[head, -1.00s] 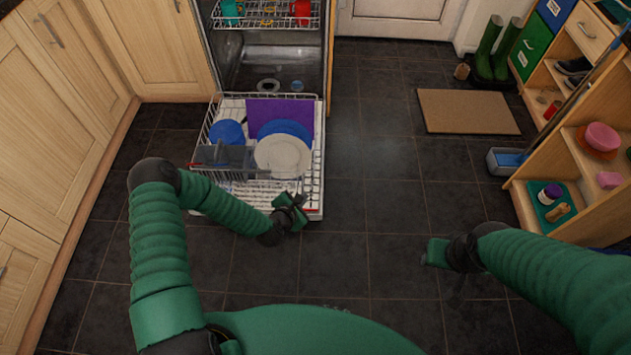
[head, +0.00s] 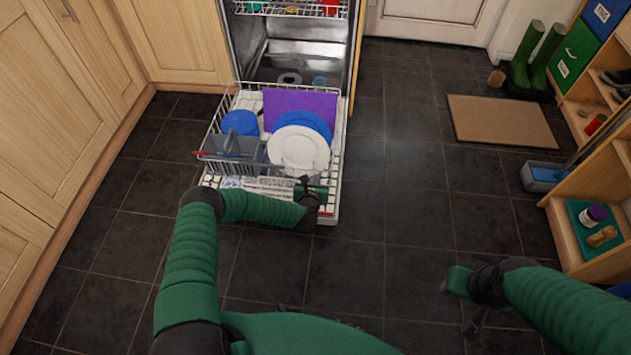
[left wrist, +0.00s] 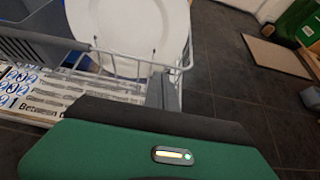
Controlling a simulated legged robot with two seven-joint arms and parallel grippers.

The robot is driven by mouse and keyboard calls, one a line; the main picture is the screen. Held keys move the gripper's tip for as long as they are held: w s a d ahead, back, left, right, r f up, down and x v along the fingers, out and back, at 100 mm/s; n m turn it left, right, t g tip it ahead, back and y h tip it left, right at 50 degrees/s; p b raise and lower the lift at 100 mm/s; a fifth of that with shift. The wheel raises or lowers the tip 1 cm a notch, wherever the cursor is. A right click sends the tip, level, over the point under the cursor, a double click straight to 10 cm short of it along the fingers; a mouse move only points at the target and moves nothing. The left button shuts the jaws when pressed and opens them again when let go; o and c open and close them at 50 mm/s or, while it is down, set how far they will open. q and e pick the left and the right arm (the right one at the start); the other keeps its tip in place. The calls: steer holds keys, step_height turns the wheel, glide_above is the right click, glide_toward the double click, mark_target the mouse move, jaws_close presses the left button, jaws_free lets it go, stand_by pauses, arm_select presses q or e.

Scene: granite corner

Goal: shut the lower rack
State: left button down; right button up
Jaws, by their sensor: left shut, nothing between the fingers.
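The lower rack (head: 214,143) of the dishwasher is pulled out over the open door (head: 334,192). It holds a white plate (head: 299,150), blue plates (head: 305,121), a purple board (head: 291,106) and a grey cutlery basket (head: 231,158). My left gripper (head: 308,186) is shut and empty at the rack's front right corner. In the left wrist view, the rack's front wire rim (left wrist: 135,58) and the plate show just beyond the gripper; I cannot tell whether it touches the rim. My right gripper (head: 457,282) is over the floor at the right, its fingers not clear.
The dishwasher tub (head: 300,62) is open behind the rack, with an upper rack (head: 300,8) above. Cabinets (head: 70,100) stand at the left. A shelf unit (head: 590,250), a mat (head: 502,121) and green boots (head: 535,58) are at the right. Dark floor between is clear.

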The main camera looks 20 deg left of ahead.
arm_select(q)
steer(key=shift+w+a, duration=0.15)
steer(key=shift+w, duration=0.65)
